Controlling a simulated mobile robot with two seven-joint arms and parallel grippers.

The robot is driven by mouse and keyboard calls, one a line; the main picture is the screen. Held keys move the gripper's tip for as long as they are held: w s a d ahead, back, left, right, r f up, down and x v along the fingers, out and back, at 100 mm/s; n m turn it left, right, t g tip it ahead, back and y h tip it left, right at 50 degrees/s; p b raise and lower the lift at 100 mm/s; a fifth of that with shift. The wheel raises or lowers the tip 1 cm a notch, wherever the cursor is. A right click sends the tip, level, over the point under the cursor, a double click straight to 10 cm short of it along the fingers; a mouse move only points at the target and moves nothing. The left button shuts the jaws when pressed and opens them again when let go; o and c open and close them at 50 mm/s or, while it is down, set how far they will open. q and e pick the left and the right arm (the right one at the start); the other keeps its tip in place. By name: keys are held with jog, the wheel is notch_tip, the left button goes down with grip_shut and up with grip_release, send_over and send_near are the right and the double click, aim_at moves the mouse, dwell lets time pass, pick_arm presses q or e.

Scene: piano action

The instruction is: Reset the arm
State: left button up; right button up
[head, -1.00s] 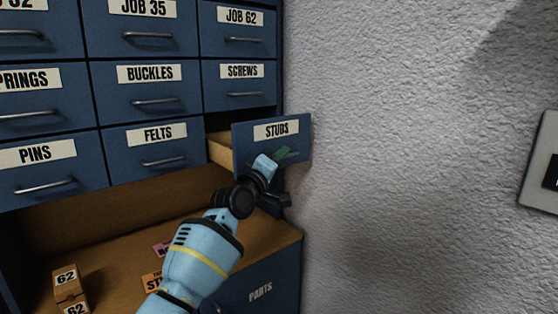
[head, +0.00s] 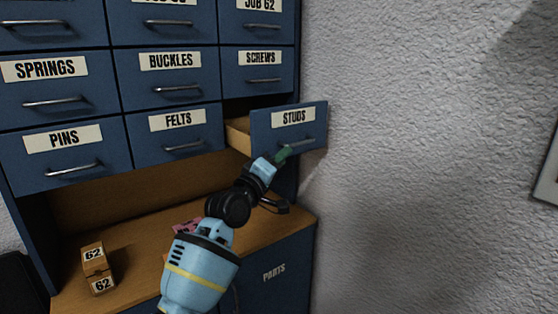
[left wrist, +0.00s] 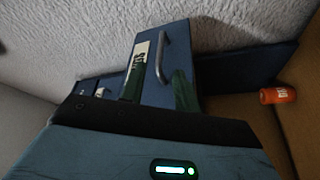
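The STUDS drawer (head: 262,135) stands pulled out from the blue cabinet in the head view, with its handle on the front. My left gripper (head: 283,154) is just below and in front of that handle, its green fingertips pointing up toward the drawer front. In the left wrist view the two green fingers (left wrist: 158,88) are apart with nothing held between them. The drawer handle (left wrist: 162,58) shows beyond them, and the label (left wrist: 137,68) is partly covered by one finger. My right gripper is in neither view.
Closed drawers, such as FELTS (head: 205,150) and PINS (head: 110,165), surround it. A wooden counter (head: 135,235) below holds a small box marked 62 (head: 97,268) and a pink card (head: 187,226). A textured wall (head: 430,120) rises at right. An orange cylinder (left wrist: 278,95) shows in the wrist view.

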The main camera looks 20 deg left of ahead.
pick_arm(q)
jog(key=shift+s, duration=0.2)
jog(key=shift+f, duration=0.1)
